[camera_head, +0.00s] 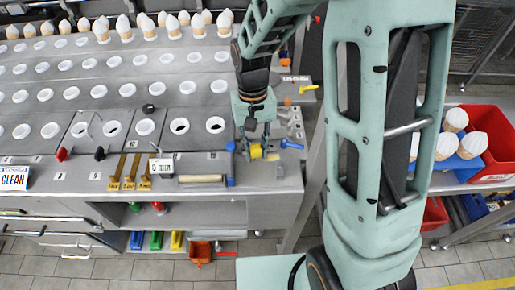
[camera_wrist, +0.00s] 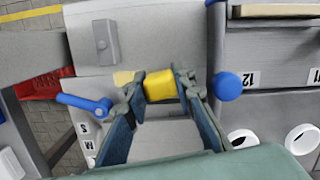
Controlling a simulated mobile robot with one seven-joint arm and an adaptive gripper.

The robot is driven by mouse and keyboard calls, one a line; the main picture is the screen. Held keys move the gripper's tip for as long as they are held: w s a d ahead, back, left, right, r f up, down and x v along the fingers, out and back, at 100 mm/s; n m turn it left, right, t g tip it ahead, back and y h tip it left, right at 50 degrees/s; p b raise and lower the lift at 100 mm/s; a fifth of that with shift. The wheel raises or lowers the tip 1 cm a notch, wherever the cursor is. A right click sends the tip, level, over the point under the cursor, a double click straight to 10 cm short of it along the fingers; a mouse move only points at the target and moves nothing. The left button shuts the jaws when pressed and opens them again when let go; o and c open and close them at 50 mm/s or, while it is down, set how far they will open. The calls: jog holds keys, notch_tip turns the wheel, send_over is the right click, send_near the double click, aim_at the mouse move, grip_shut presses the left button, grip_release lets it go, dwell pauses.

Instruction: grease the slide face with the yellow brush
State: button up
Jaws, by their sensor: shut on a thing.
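My gripper (camera_head: 258,150) is low over the right end of the grey bench in the head view. In the wrist view its fingers (camera_wrist: 158,88) are closed on the two sides of a yellow block-like piece, which I take to be the yellow brush (camera_wrist: 160,85). It also shows in the head view (camera_head: 256,151). Its bristles are not clear, and I cannot tell whether it touches the surface below. A pale yellow patch (camera_wrist: 123,78) lies beside the left finger. I cannot surely pick out the slide face; a grey plate with a raised block (camera_wrist: 107,38) lies beyond the fingers.
A blue handle (camera_wrist: 85,103) lies left of the gripper and a blue knob (camera_wrist: 228,86) right of it. White cups (camera_head: 144,127) sit in bench holes. A red crate (camera_head: 492,140) is at the right.

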aim_at(256, 149)
jog(key=shift+r+p, duration=2.2)
jog(key=shift+r, duration=0.85)
jog(key=shift+r+p, duration=1.15)
jog(key=shift+r, duration=0.4)
jog(key=shift+f, duration=0.1)
